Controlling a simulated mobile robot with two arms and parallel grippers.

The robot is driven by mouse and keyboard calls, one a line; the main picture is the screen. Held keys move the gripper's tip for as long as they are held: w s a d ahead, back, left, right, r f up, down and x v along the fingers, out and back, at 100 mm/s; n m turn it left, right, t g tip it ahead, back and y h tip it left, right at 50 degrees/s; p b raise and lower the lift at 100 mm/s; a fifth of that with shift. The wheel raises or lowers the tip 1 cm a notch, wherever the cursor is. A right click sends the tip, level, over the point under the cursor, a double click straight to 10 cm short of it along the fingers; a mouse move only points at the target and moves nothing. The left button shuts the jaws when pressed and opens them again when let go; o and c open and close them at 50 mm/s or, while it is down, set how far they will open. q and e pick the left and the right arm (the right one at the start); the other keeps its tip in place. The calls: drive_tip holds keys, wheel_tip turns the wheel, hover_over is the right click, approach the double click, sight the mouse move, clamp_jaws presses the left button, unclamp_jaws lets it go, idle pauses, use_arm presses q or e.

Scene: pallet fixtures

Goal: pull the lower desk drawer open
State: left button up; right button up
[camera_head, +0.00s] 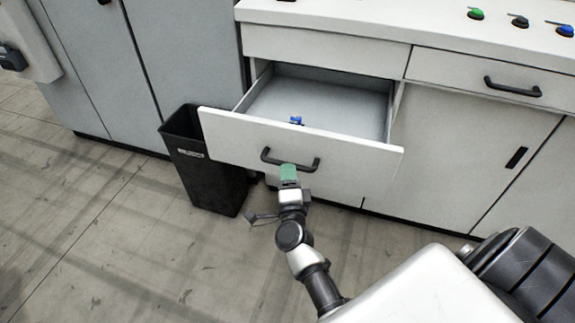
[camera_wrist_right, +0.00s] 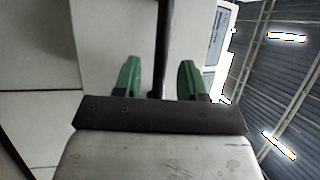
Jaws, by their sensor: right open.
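The lower desk drawer (camera_head: 240,135) stands pulled out of the white desk, its inside showing and a small blue object (camera_head: 296,120) lying in it. Its dark bar handle (camera_head: 290,162) is on the drawer front. My right gripper (camera_head: 289,172) has green fingertips and is at the handle, just below its bar in the head view. In the right wrist view the two green fingers (camera_wrist_right: 160,78) are apart, with the dark handle (camera_wrist_right: 161,45) running between them. I cannot tell whether either finger touches it. My left gripper is not in view.
A black waste bin (camera_head: 205,165) stands left of the drawer, close to its front. A closed drawer with a dark handle (camera_head: 513,88) is at the right. Green, dark and blue knobs (camera_head: 475,14) are on the desktop. The floor in front is clear.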

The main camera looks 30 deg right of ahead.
drive_tip(key=v, duration=0.7)
idle(0.4)
